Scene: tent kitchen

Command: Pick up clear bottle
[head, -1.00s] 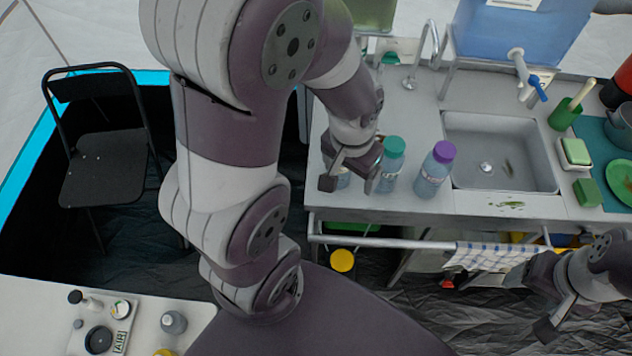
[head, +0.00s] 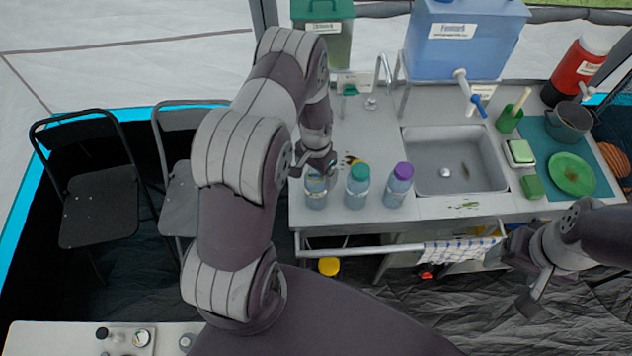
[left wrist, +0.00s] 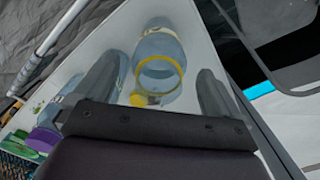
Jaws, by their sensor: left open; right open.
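Three bottles stand upright in a row on the counter near its front left. The leftmost is a clear bottle (head: 315,190) with an open top. The left wrist view shows this bottle (left wrist: 167,45) with a yellow ring at its mouth and a small yellow cap beside it. My left gripper (head: 317,163) is open just above it, and the wrist view shows its fingers apart on either side of the bottle's top. Whether they touch it I cannot tell. My right gripper (head: 532,288) is open and empty at the lower right, away from the bottles.
The green-capped bottle (head: 357,187) stands close to the right of the clear one, then the purple-capped bottle (head: 398,186). A sink (head: 452,165) lies further right, with a blue water tank (head: 463,50) behind. A towel (head: 458,252) hangs on the front rail.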

